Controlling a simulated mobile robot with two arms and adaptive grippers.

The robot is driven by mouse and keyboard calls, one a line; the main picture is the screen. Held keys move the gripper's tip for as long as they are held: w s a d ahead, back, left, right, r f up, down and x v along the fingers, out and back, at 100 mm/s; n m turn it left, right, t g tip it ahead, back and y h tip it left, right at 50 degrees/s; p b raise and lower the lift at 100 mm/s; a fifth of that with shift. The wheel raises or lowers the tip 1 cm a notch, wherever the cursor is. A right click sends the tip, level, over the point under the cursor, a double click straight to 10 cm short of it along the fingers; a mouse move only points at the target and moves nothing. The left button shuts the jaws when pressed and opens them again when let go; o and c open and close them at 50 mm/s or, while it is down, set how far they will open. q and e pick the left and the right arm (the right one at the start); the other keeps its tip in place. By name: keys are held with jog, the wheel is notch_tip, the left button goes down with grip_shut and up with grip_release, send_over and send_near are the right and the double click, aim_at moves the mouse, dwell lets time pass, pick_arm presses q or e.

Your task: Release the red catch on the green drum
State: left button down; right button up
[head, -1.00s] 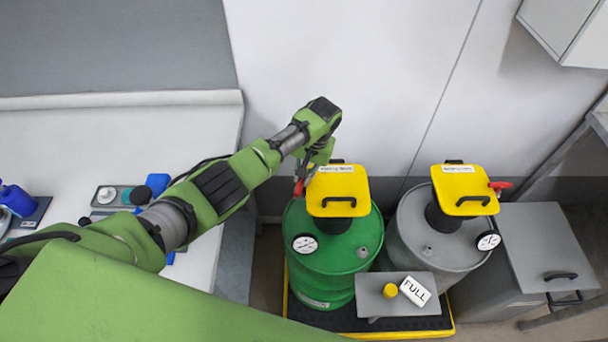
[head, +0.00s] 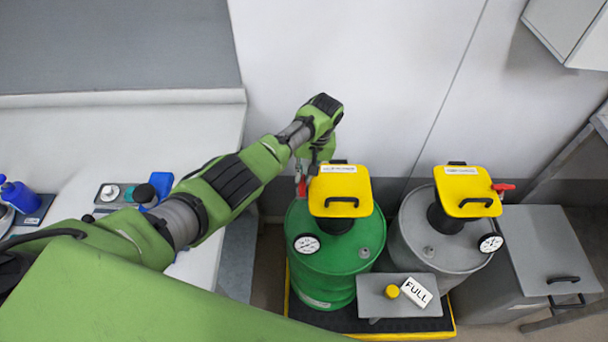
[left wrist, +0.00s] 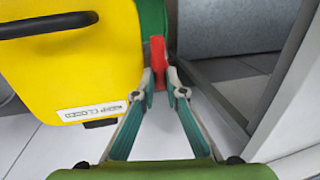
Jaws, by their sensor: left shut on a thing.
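The green drum (head: 325,265) stands at the centre right of the head view, with a yellow hinged cover (head: 340,187) on top. The red catch (head: 301,188) is at the left side of that cover. In the left wrist view the red catch (left wrist: 158,62) stands upright beside the yellow cover (left wrist: 75,70). My left gripper (left wrist: 158,85) is shut on the lower end of the catch, a finger on each side. In the head view my left gripper (head: 302,178) is small and partly hidden by its own wrist. My right gripper is not in view.
A grey drum (head: 425,240) with a yellow cover (head: 466,191) and a red catch (head: 503,187) stands to the right. A small grey shelf (head: 385,304) with a yellow knob (head: 392,291) and a "FULL" tag (head: 416,291) is in front. The white wall (head: 400,80) is close behind.

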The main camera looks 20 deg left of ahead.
aim_at(312, 183)
pick_arm(q)
jog(key=c, duration=2.1)
grip_release()
jog(key=shift+w, duration=0.1)
jog(key=shift+r, duration=0.1)
jog(key=r, duration=0.4)
jog(key=d+r, duration=0.1)
jog(key=r, duration=0.2)
jog(key=d+r, duration=0.1)
jog(key=r, duration=0.3)
jog(key=shift+w+d+r, duration=0.1)
jog(key=shift+w+r, duration=0.2)
jog(key=shift+w, duration=0.05)
jog(key=shift+s+f, duration=0.1)
